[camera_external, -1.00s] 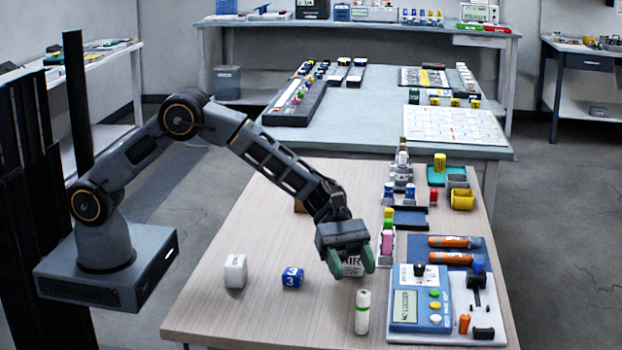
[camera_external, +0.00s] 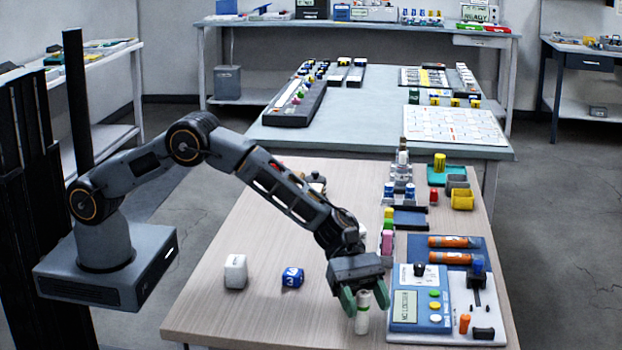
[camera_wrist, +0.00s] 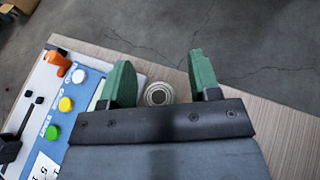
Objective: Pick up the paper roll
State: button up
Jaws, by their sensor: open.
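In the wrist view the round end of the roll (camera_wrist: 158,94) shows between the two fingers of my gripper (camera_wrist: 160,68), closer to the left finger. The fingers are apart and the jaws are open; a gap shows on the right side. Whether a finger touches the roll cannot be told.
A blue and white device panel (camera_external: 408,312) with buttons stands close to the right of the roll; it also shows in the wrist view (camera_wrist: 72,78). A white block (camera_external: 236,271) and a blue numbered cube (camera_external: 292,278) stand to the left. The table's front edge is near.

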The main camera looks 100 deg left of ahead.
jog(key=shift+c, duration=0.5)
jog(key=c, duration=0.9)
